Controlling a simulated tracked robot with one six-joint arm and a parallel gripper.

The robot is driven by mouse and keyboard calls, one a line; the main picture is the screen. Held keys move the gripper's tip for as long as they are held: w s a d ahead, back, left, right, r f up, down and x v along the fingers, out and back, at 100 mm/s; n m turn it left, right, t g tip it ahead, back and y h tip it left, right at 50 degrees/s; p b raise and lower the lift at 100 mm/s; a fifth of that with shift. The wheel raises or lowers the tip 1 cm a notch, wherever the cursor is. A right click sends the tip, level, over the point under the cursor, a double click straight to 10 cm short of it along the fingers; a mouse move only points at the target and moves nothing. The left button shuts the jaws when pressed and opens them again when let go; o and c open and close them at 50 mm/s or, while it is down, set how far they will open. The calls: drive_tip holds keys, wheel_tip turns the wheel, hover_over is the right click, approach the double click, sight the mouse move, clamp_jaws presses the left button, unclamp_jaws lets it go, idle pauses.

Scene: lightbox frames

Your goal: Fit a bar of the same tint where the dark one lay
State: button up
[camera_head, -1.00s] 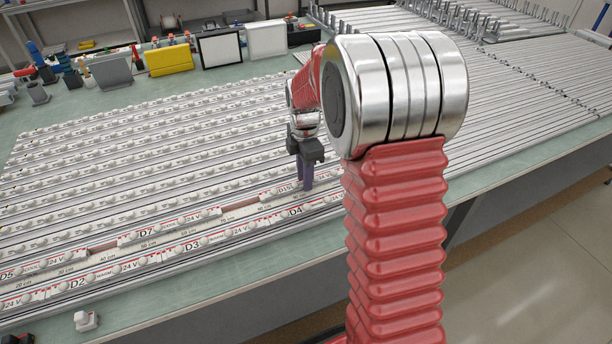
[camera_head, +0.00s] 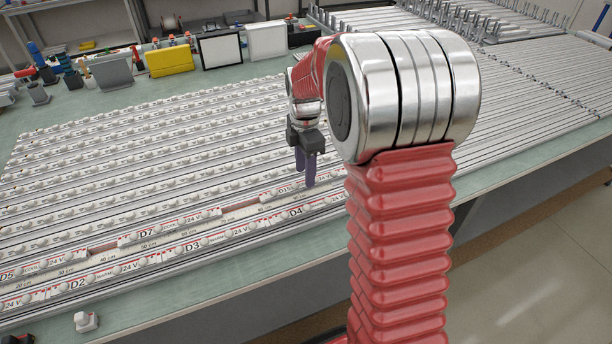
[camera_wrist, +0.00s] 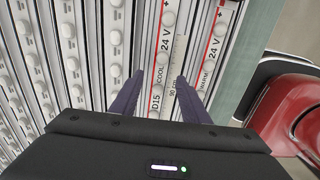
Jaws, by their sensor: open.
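My gripper (camera_head: 306,180) is open over the front part of the bar rows, and its two dark fingers show apart in the wrist view (camera_wrist: 160,76). A bar marked WARM (camera_wrist: 207,72) lies right of D15 in the wrist view.
The front row holds bars D2 (camera_head: 95,278), D3 (camera_head: 205,240) and D4 (camera_head: 310,207), close to the table's front edge. More lens rows fill the table behind. A yellow box (camera_head: 170,60) and panels stand at the back. Metal rails (camera_head: 520,80) cover the right side.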

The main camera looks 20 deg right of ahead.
wheel_tip(320, 180, up, 9)
idle(0.4)
drive_tip(key=shift+r, duration=0.1)
idle(0.3)
drive_tip(key=s+a+r+m+t, duration=0.25)
drive_tip(key=s+a+m, duration=0.2)
drive_tip(key=s, duration=0.25)
drive_tip(key=s+a+r+m+t, duration=0.1)
drive_tip(key=s+a+r+m, duration=0.25)
drive_tip(key=s+m, duration=0.2)
drive_tip(key=s+a+f+m+t, duration=0.2)
drive_tip(key=s+m, duration=0.6)
drive_tip(key=s, duration=0.4)
drive_tip(key=shift+s+a, duration=0.3)
drive_tip(key=shift+a, duration=0.15)
drive_tip(key=shift+c, duration=0.7)
